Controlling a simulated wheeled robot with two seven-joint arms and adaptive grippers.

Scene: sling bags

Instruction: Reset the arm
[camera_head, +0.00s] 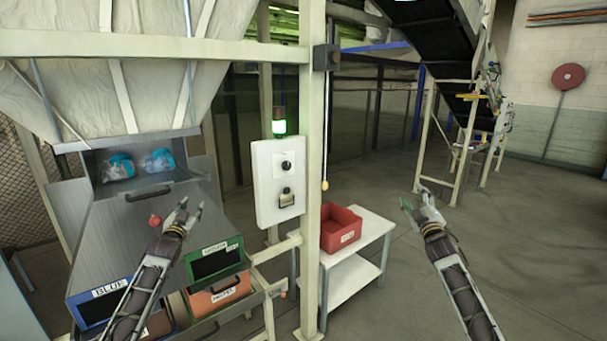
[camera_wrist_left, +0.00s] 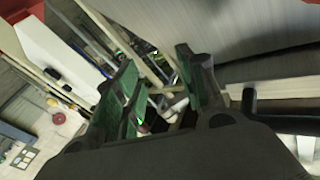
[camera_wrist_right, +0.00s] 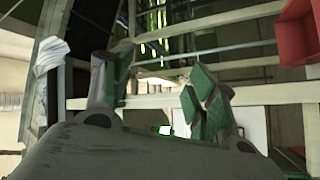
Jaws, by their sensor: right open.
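My left gripper (camera_head: 191,205) is raised in front of the sloped metal chute at the left of the head view. Its green-padded fingers stand apart in the left wrist view (camera_wrist_left: 160,75), with nothing seen between them. My right gripper (camera_head: 415,199) is raised over open floor at the right of the head view. Its fingers are also apart and empty in the right wrist view (camera_wrist_right: 160,85). Neither gripper appears to touch anything.
Blue-and-white bags (camera_head: 140,165) lie in the chute opening. Labelled bins, including a blue one (camera_head: 100,303) and a green one (camera_head: 213,262), stand below. A red bin (camera_head: 341,228) sits on a white table (camera_head: 365,245). A control box (camera_head: 278,180) hangs beside a post. Floor at right is clear.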

